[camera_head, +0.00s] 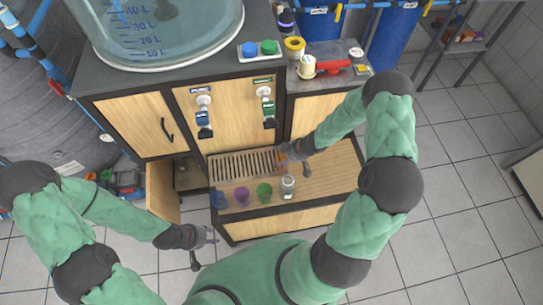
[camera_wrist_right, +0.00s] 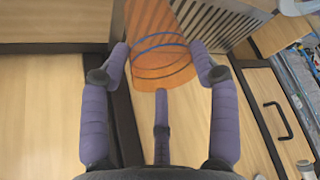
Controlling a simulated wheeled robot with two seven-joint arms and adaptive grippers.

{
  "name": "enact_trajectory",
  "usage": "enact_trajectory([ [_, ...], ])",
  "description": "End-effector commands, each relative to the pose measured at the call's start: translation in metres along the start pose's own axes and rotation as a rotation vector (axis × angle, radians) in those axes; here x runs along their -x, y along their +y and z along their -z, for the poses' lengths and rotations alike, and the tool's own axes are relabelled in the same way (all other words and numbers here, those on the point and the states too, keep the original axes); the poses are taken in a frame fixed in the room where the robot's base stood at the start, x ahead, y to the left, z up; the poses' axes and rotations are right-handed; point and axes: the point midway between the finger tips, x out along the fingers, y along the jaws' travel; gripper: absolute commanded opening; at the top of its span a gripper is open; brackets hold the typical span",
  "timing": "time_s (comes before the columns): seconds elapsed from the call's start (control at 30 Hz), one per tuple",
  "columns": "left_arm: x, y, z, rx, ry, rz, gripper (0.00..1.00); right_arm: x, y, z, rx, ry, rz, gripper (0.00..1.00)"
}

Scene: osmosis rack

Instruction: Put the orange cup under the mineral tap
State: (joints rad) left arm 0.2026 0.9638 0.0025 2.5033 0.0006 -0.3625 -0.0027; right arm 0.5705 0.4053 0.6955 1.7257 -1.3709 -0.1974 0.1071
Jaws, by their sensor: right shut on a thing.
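The orange cup (camera_wrist_right: 160,62) has blue bands in the right wrist view and sits between the fingers of my right gripper (camera_wrist_right: 160,75), which is shut on it. In the head view, the cup (camera_head: 282,159) is at the right end of the slatted drip grille, partly hidden by my right gripper (camera_head: 288,154). Two taps are on the wooden front panel: one with a blue handle (camera_head: 203,117) and one with a green handle (camera_head: 267,107). Their labels are too small to read. My left gripper (camera_head: 203,238) is empty, left of the counter, with its fingers apart.
The slatted grille (camera_head: 240,165) is clear under the taps. A blue cup (camera_head: 218,199), purple cup (camera_head: 242,196), green cup (camera_head: 264,193) and clear glass (camera_head: 288,186) stand along the front shelf. A cabinet door (camera_head: 162,190) hangs open at left.

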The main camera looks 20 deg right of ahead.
Motion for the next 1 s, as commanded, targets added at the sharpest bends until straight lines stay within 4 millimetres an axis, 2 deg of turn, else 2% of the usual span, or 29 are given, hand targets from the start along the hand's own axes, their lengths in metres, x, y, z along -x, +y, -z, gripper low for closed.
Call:
enact_trajectory([
  [0.03,-0.003,-0.001,0.0,0.0,0.0,0.0,0.4,-0.008,-0.001,0.011,0.007,0.002,0.002,0.45],
  [0.2,-0.006,-0.002,0.0,0.0,0.0,0.0,0.4,-0.022,0.0,0.039,0.004,0.001,0.001,0.45],
  [0.37,-0.007,-0.002,0.0,0.0,0.0,0.0,0.4,-0.029,0.0,0.051,0.002,0.0,0.0,0.45],
  [0.47,-0.009,-0.003,0.0,0.0,0.0,0.0,0.4,-0.032,0.001,0.05,0.0,-0.001,0.0,0.45],
  [0.73,-0.029,-0.01,0.001,0.0,0.0,0.0,0.4,-0.06,0.0,0.034,-0.001,-0.001,0.0,0.45],
  [1.0,-0.027,-0.01,0.001,0.0,0.0,0.0,0.4,-0.059,0.0,0.034,0.0,-0.001,0.0,0.45],
])
